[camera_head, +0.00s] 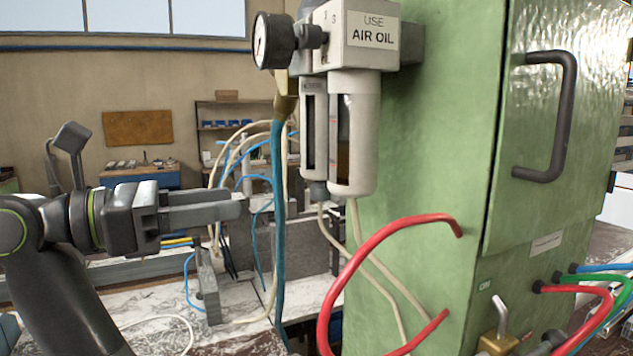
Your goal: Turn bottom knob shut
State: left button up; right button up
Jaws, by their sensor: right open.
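The filter unit (360,32), labelled "USE AIR OIL", is mounted at the left side of the green cabinet in the head view. Two pale bowls hang under it. A small grey-blue knob (319,192) shows at the bottom of the narrower left bowl (314,100).
A blue hose (278,220) hangs between my fingertips and the knob in the picture. Pale tubes run below the bowls. A red hose (340,275) loops out from the green cabinet (430,150). A pressure gauge (272,41) sits at upper left of the unit.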

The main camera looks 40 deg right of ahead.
aim_at(317, 183)
jog(key=p+x, duration=0.2)
jog(key=x, duration=0.5)
jog(key=p+x, duration=0.3)
jog(key=x, duration=0.4)
jog(key=shift+w, duration=0.25)
jog(key=shift+d, duration=0.3)
jog(key=shift+s, duration=0.1)
jog(key=shift+c, duration=0.2)
jog(key=c, duration=0.9)
jog(key=shift+f+n+t+h+b, duration=0.25)
jog(key=shift+n+t+b, duration=0.25)
jog(key=shift+n+t, duration=0.5)
jog(key=shift+r+n+t, duration=0.2)
jog(key=shift+n+t, duration=0.4)
jog(key=shift+t, duration=0.8)
jog(key=o, duration=0.9)
